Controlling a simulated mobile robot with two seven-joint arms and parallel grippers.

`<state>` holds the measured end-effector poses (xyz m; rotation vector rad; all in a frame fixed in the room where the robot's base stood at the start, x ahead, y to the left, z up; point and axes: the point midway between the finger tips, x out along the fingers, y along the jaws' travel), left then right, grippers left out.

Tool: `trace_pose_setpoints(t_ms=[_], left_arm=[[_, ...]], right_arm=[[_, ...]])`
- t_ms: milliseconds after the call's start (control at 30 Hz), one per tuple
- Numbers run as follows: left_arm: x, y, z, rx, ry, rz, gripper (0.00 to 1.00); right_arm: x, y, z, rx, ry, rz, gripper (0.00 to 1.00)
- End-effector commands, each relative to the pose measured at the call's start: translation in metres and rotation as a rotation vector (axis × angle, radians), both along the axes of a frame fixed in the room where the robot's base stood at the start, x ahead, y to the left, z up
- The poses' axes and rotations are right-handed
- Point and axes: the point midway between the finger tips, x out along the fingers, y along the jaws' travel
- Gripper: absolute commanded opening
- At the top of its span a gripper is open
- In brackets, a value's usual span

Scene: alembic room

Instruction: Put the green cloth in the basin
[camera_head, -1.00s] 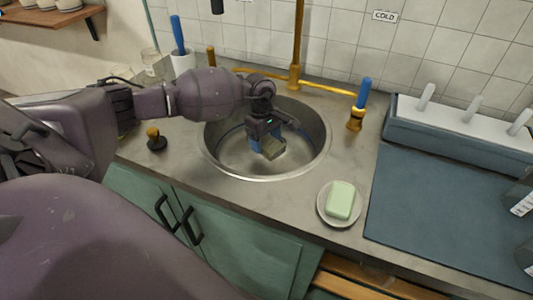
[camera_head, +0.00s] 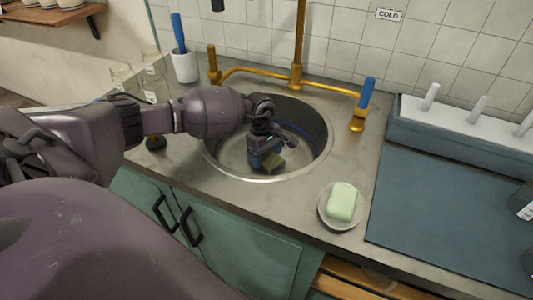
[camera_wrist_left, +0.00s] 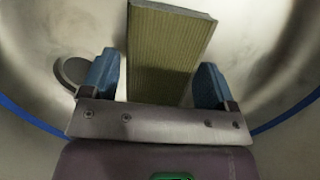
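The green cloth, an olive-green folded slab (camera_head: 276,165), is inside the round metal basin (camera_head: 318,153), low near its floor. In the left wrist view the cloth (camera_wrist_left: 165,45) stands between my blue fingertips and reaches away past them. My left gripper (camera_head: 266,158) points down into the basin around the cloth. In the left wrist view the left gripper (camera_wrist_left: 156,78) is open, with a narrow gap between each finger and the cloth. The cloth's near end is hidden by the gripper. My right gripper is not in view.
A pale green soap (camera_head: 342,201) lies on a round dish (camera_head: 324,213) right of the basin. A gold tap (camera_head: 298,60) with a blue-handled valve (camera_head: 363,104) stands behind it. A drain (camera_wrist_left: 70,73) shows in the basin floor. The counter in front is clear.

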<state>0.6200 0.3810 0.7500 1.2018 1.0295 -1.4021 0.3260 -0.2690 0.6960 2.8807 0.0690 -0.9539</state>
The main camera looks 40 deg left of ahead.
Motion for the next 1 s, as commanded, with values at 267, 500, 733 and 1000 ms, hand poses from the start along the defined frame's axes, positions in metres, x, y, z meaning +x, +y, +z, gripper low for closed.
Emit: trace_pose_setpoints(t_ms=[267,500,733,1000], left_arm=[[0.000,0.000,0.001,0.000,-0.001,0.000,0.97],[0.001,0.001,0.011,0.000,-0.004,0.000,0.97],[0.002,0.007,0.050,0.001,-0.007,-0.001,0.97],[0.003,0.014,0.098,0.001,-0.005,0.001,0.97]], right_arm=[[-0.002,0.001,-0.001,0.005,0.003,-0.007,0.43],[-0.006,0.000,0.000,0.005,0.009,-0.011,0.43],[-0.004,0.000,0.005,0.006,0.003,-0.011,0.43],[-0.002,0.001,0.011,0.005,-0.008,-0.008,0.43]])
